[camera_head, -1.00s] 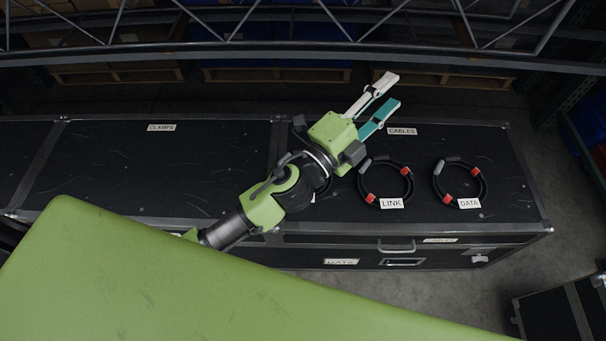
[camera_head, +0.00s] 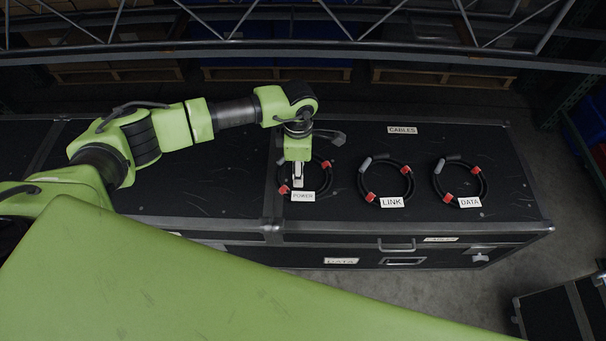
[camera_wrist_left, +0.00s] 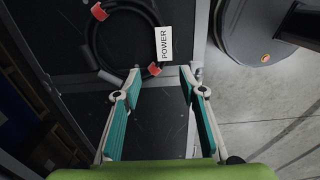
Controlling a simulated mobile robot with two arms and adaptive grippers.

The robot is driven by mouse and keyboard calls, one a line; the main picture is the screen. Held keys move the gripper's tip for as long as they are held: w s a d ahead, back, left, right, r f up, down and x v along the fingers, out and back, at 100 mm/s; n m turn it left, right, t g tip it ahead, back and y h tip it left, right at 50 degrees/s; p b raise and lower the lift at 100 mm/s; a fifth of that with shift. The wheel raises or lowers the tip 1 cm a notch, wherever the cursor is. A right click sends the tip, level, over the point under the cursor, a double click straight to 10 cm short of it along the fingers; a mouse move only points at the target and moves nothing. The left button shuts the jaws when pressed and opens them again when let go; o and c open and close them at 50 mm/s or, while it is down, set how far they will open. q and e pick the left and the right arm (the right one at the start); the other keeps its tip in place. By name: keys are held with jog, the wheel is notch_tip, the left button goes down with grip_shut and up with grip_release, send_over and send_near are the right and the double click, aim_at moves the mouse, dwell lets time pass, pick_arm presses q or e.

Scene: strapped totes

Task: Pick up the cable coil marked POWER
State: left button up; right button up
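The POWER cable coil (camera_head: 326,165) is a black ring with red clips and a white tag, lying on the CABLES case lid. It also shows in the wrist view (camera_wrist_left: 154,70), at upper left, with its tag readable. My left gripper (camera_head: 298,182) points down over the coil and hides part of its ring. In the wrist view my left gripper (camera_wrist_left: 159,76) has its teal-padded fingers wide apart, with nothing between them. The coil lies beyond the fingertips there; no grip on it shows. My right gripper is not in view.
The LINK coil (camera_head: 391,203) and the DATA coil (camera_head: 469,203) lie to the right on the same black case (camera_head: 420,227). A metal-edged seam separates this lid from the CLAMPS lid. A metal truss (camera_head: 300,45) crosses behind.

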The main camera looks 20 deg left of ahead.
pick_arm(q)
jog(key=b, duration=0.5)
send_over(302, 195)
jog(key=f, duration=0.7)
jog(key=shift+w+a+f, duration=0.1)
jog(key=shift+a+f, duration=0.2)
jog(key=shift+f, duration=0.1)
jog(key=f+b, duration=0.2)
jog(key=f, duration=0.1)
jog(key=f+b, duration=0.1)
jog(key=f, duration=0.1)
jog(key=shift+d+f, duration=0.1)
jog(key=shift+d, duration=0.25)
grip_shut()
